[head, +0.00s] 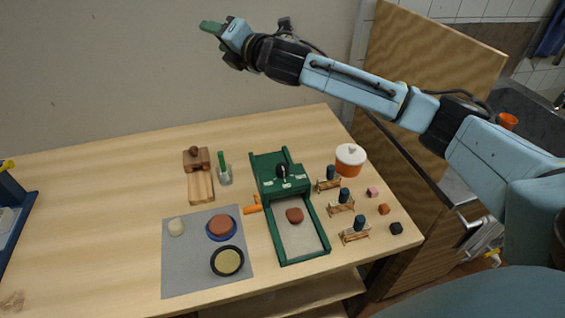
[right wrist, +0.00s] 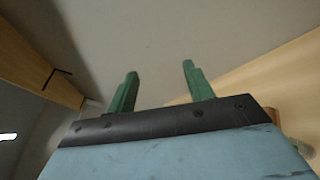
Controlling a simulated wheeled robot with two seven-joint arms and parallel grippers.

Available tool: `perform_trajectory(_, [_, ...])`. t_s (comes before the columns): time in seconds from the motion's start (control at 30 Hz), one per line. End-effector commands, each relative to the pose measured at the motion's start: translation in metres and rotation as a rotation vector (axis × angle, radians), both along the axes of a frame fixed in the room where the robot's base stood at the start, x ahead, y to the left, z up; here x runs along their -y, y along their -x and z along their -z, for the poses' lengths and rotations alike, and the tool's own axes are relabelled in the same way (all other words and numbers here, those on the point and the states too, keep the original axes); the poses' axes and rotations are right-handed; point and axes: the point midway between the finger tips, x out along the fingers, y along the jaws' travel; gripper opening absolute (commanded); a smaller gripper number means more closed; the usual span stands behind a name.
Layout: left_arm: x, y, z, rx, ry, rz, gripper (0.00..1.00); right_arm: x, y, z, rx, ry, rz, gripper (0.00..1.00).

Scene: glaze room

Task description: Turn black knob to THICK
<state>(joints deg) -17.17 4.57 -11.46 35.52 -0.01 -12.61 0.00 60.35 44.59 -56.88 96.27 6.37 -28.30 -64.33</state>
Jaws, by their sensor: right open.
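The black knob (head: 281,169) sits on the green slab roller (head: 283,185), with small pale labels around it that are too small to read. Which label the knob faces I cannot tell. A reddish-brown clay piece (head: 294,215) lies on the roller's pale bed. My right gripper (head: 210,27) is raised high above the back of the table, up and left of the knob and far from it. Its two green fingers (right wrist: 158,82) are apart and empty in the right wrist view. My left gripper is not in view.
A grey mat (head: 183,275) carries a blue dish and a black bowl. The table's left half is mostly clear.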

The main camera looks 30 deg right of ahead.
Motion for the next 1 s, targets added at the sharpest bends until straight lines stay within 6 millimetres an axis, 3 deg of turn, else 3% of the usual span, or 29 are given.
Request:
perform_trajectory(0.1, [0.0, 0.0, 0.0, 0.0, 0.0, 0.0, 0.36, -0.03, 0.011, -0.037, 0.175, -0.016, -0.184, 0.52])
perform_trajectory(0.27, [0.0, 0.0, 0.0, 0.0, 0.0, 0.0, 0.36, -0.074, 0.044, -0.052, 0.286, 0.04, -0.492, 0.52])
perform_trajectory(0.37, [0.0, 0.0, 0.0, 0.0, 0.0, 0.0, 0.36, -0.096, 0.068, -0.042, 0.273, 0.122, -0.689, 0.52])
perform_trajectory(0.53, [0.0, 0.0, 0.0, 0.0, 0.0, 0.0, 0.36, -0.111, 0.103, 0.007, 0.1, 0.332, -0.968, 0.52])
perform_trajectory(0.67, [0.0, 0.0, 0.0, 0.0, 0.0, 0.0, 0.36, -0.095, 0.121, 0.057, -0.148, 0.53, -1.086, 0.52])
perform_trajectory(0.73, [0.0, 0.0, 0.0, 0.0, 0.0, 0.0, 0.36, -0.075, 0.127, 0.083, -0.314, 0.642, -1.103, 0.52])
perform_trajectory(0.9, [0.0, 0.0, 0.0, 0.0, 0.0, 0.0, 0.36, -0.008, 0.135, 0.128, -0.74, 0.887, -0.997, 0.52])
perform_trajectory(1.0, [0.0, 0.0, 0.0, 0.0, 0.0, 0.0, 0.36, 0.029, 0.138, 0.138, -0.941, 0.982, -0.88, 0.52])
